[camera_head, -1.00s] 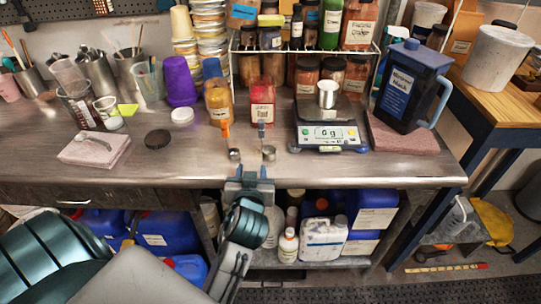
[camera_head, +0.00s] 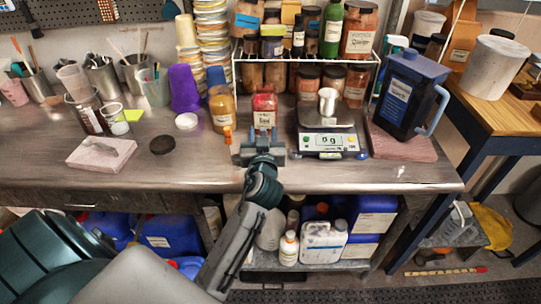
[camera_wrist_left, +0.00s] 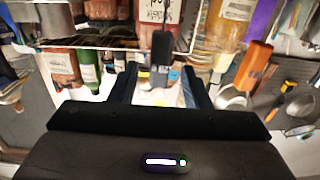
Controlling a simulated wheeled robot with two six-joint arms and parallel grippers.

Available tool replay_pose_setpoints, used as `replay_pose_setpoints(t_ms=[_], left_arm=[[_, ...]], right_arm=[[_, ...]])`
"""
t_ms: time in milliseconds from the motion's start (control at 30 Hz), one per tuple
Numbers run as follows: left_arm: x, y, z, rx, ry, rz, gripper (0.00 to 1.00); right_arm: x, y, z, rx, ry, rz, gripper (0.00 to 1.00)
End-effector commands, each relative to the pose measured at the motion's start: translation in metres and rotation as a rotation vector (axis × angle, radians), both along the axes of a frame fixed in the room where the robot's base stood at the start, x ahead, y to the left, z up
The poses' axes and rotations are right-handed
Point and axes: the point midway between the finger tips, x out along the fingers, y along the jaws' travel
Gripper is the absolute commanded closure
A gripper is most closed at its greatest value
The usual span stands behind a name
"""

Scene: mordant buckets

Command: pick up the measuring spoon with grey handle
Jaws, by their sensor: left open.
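The measuring spoon with grey handle shows in the left wrist view as a dark grey handle (camera_wrist_left: 162,48) between my open fingers; its bowl is hard to make out. In the head view my left gripper hides it. My left gripper (camera_head: 258,147) is over the steel bench in front of the red-labelled jar, open; its fingers also show in the left wrist view (camera_wrist_left: 159,82). I cannot tell whether they touch the handle. An orange-handled spoon (camera_head: 228,136) lies just left of the gripper, and its handle shows in the left wrist view (camera_wrist_left: 254,66). My right gripper is not in view.
The red-labelled jar (camera_head: 264,113) and an amber jar (camera_head: 222,108) stand behind the gripper. A black lid (camera_head: 162,145) lies to the left. The bench (camera_head: 205,160) is clear between them.

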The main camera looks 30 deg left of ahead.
Motion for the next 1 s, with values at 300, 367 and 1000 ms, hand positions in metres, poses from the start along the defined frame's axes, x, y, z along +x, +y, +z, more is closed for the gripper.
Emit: replay_pose_setpoints(t_ms=[300,367,1000], left_arm=[[0.027,0.015,0.003,0.002,0.001,0.0,0.57],[0.027,0.015,0.002,0.001,0.001,-0.001,0.57],[0.027,0.015,0.003,0.0,0.001,-0.001,1.0]], right_arm=[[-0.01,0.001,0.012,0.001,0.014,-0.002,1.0],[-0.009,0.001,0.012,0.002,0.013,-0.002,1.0],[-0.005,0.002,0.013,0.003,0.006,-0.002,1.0]])
